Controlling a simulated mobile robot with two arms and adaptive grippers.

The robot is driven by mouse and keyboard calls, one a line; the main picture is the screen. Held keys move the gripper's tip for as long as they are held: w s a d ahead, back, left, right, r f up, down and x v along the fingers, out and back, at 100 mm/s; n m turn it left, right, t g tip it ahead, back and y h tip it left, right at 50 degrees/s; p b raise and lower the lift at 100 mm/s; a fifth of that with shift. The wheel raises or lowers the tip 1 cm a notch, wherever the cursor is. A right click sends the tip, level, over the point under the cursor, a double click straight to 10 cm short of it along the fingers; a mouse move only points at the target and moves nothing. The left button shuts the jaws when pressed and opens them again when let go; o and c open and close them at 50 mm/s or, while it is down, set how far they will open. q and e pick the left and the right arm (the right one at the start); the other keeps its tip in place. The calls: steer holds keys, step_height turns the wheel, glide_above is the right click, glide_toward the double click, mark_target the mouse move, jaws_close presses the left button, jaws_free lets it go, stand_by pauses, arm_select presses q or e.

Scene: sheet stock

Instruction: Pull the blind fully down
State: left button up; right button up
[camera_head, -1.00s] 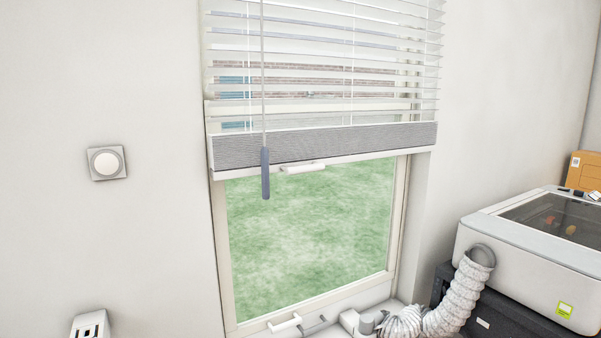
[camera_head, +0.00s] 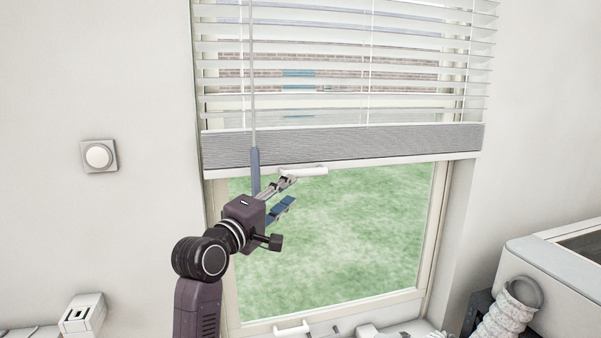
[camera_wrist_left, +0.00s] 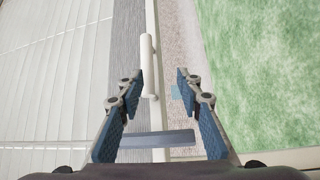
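The white slatted blind (camera_head: 320,60) covers the upper part of the window, with its slats open. Its grey bottom band (camera_head: 345,145) hangs across the window above clear glass. A white bar handle (camera_head: 303,171) sits just below the band; it also shows in the left wrist view (camera_wrist_left: 149,68). A blue-grey wand (camera_head: 255,170) hangs at the blind's left and crosses between the finger bases in the wrist view (camera_wrist_left: 165,138). My left gripper (camera_head: 287,195) is open below the handle, which appears ahead between its fingers, nearer the left one. My right gripper is not in view.
A round wall knob (camera_head: 98,156) is left of the window. A second white handle (camera_head: 292,328) is at the window's bottom. A white machine (camera_head: 560,275) with a ribbed hose (camera_head: 508,318) stands at the lower right.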

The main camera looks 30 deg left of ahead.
mark_target(299, 175)
arm_select(q)
step_height(299, 175, up, 2)
steer(key=shift+d+r, duration=0.1)
steer(key=shift+r, duration=0.05)
steer(key=w, duration=0.1)
steer(key=w+p, duration=0.1)
steer(key=w, duration=0.1)
steer(key=w+p, duration=0.1)
steer(key=w, duration=0.1)
steer(key=shift+w+r, duration=0.2)
steer(key=shift+r, duration=0.05)
steer(key=shift+w+a+p, duration=0.2)
steer(key=shift+w+p, duration=0.2)
steer(key=shift+w, duration=0.45)
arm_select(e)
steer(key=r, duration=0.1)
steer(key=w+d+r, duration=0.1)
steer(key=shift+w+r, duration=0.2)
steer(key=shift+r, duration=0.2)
arm_select(q)
jaws_close()
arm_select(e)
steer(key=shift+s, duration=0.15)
